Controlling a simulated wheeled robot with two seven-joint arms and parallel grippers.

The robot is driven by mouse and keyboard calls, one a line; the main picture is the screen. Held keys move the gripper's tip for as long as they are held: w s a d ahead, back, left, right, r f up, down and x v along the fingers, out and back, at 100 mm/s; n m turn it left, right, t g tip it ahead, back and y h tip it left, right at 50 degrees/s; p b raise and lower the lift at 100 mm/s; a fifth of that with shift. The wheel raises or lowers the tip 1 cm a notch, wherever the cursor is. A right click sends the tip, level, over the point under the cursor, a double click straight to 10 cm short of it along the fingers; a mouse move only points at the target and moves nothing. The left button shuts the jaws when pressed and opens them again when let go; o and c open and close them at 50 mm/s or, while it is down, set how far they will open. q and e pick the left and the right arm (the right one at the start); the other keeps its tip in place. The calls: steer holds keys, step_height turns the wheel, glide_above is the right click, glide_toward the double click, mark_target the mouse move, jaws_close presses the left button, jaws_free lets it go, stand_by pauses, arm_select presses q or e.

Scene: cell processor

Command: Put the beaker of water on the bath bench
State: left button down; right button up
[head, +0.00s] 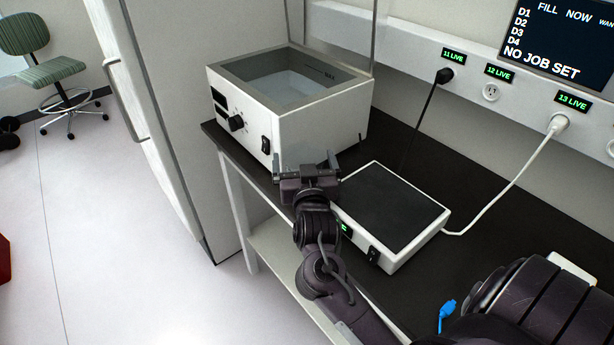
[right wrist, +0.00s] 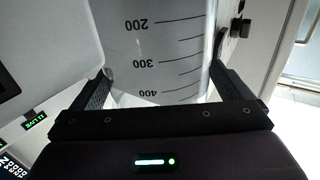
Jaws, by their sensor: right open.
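The beaker (right wrist: 160,40) is clear, with marks 200, 300 and 400 that appear upside down in the right wrist view. It stands between the two fingers of my right gripper (right wrist: 162,78), which is open around it; I cannot tell whether either finger touches it. In the head view my right gripper (head: 306,165) is over the left part of the black bench top (head: 440,155), in front of the white water bath (head: 320,125). I cannot make out the beaker clearly there. My left gripper is not in view.
A white hotplate-like unit with a black top (head: 390,208) sits right of the gripper. A blue object (head: 447,312) is near the lower edge. Wall sockets (head: 491,91) and a dark screen (head: 560,40) are behind.

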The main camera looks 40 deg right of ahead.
steer(key=p+v, duration=0.3)
steer(key=v, duration=0.9)
steer(key=shift+r, duration=0.25)
steer(key=a+f+n+g+y, duration=0.5)
steer(key=a+f+y, duration=0.2)
steer(key=y, duration=0.1)
steer(key=s+f+n+g, duration=0.35)
steer(key=s+g, duration=0.35)
steer(key=s, duration=0.4)
step_height(320, 180, down, 29)
steer(key=s+g, duration=0.1)
steer(key=g, duration=0.1)
steer(key=s+d+f, duration=0.2)
steer(key=s+f, duration=1.8)
steer(key=shift+s+d+g, duration=0.2)
steer(key=shift+d+g, duration=0.1)
steer(key=shift+g, duration=0.1)
